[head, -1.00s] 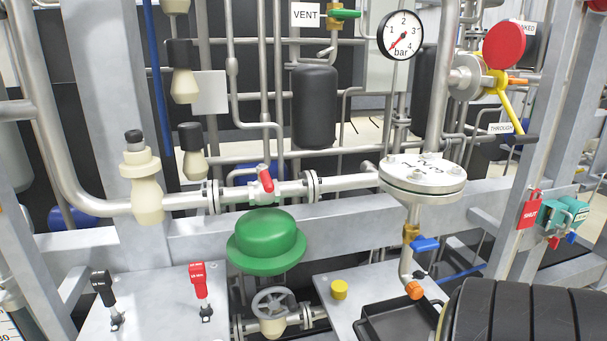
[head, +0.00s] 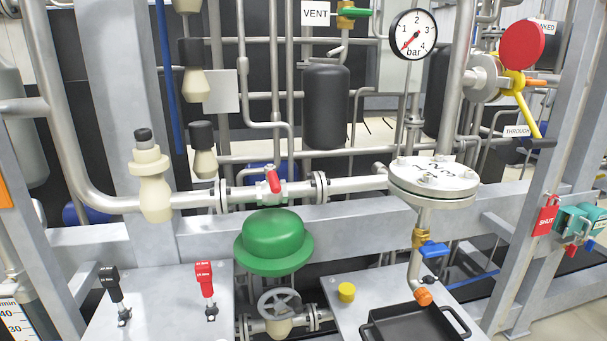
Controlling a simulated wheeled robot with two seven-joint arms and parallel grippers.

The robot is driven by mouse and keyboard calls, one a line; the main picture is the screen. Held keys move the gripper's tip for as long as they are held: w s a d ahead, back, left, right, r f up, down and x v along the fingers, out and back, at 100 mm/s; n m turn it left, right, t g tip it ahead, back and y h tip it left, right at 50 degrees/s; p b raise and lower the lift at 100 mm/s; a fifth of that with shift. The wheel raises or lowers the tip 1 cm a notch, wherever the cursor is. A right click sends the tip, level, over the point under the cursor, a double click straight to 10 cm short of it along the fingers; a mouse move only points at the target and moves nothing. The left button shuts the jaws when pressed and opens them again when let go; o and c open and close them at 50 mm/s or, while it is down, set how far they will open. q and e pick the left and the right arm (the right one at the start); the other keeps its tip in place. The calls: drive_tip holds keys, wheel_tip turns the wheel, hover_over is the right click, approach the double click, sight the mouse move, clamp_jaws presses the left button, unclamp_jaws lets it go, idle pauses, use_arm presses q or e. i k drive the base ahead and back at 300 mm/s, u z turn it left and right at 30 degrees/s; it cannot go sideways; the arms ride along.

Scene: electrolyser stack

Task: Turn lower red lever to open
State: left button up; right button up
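A red lever (head: 205,290) stands nearly upright on a grey panel at the lower left, with a small unreadable label. A second, smaller red lever (head: 273,180) sits higher up on a valve in the horizontal pipe, tilted up to the left. Which of these positions counts as open cannot be told from the picture. Neither of my grippers is in view, and nothing touches either lever.
A black lever (head: 115,295) stands left of the lower red one. A green dome (head: 273,240) and a handwheel (head: 279,303) are to its right. A black tray (head: 410,328), yellow cap (head: 346,292) and blue-handled valve (head: 432,249) lie further right. Uprights (head: 545,180) flank the rig.

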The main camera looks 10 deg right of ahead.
sight(271, 169)
drive_tip(key=z, duration=0.5)
drive_tip(key=k, duration=1.1)
drive_tip(key=u, duration=0.75)
drive_tip(key=i, duration=1.05)
drive_tip(key=u, duration=0.4)
